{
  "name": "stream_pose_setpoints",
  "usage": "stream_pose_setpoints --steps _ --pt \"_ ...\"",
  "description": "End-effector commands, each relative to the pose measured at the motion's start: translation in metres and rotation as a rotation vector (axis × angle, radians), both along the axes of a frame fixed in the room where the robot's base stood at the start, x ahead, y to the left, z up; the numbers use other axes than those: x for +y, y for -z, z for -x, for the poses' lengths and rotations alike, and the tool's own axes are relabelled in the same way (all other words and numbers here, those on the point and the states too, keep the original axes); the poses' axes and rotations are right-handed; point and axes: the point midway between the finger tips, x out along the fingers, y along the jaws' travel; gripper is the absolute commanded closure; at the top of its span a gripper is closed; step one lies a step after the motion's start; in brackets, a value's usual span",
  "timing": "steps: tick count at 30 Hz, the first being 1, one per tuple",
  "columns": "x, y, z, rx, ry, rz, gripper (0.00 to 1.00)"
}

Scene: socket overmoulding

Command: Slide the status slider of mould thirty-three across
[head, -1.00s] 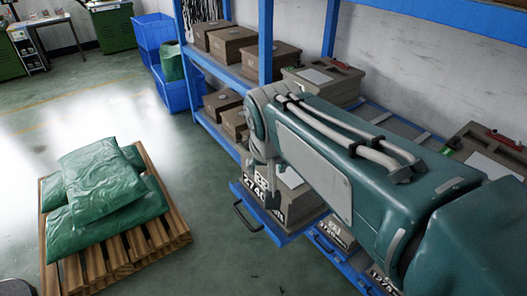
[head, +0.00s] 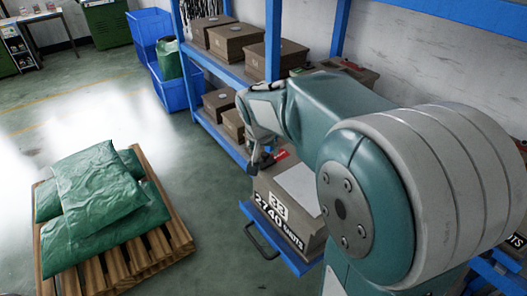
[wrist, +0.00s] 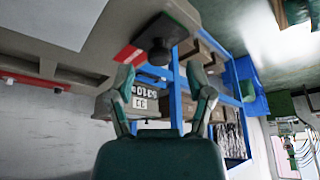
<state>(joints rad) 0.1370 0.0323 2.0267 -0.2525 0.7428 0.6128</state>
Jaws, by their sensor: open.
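Mould thirty-three (head: 285,222) is a brown-grey box marked 33 and 2740 SHOTS, with a pale sheet on its lid. A red part of its status slider (head: 281,155) shows at the lid's back left edge. In the wrist view, the slider's dark knob (wrist: 157,45) stands on a dark green plate beside a red strip (wrist: 128,54). My gripper (head: 263,156) is over the lid's back left corner. In the wrist view my gripper (wrist: 167,84) is open and empty, its fingers apart. The knob appears just beyond the fingertips; I cannot tell the gap or any contact.
Mould thirty-three stands on a blue pull-out tray (head: 284,238) with a dark handle. Blue rack posts (head: 272,40) and other brown moulds (head: 240,42) are close behind my gripper. A pallet (head: 160,232) with green sacks stands at left. Floor between pallet and rack is clear.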

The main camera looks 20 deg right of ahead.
Motion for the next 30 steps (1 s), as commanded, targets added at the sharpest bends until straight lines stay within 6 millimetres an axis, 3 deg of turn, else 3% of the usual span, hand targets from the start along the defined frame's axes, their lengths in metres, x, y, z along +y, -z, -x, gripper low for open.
stream_pose_setpoints --steps 5,13,14,18,25,30 --pt "-0.003 0.015 -0.005 0.002 0.000 -0.001 0.32" --pt "-0.004 0.016 -0.006 -0.001 0.000 -0.001 0.32" --pt "-0.004 0.016 -0.005 -0.001 0.000 -0.001 0.37" --pt "-0.004 0.016 -0.005 -0.001 0.000 -0.001 0.99" --pt "-0.005 0.017 -0.006 0.000 0.001 -0.002 1.00" --pt "-0.029 0.017 -0.010 -0.001 0.006 -0.001 1.00"
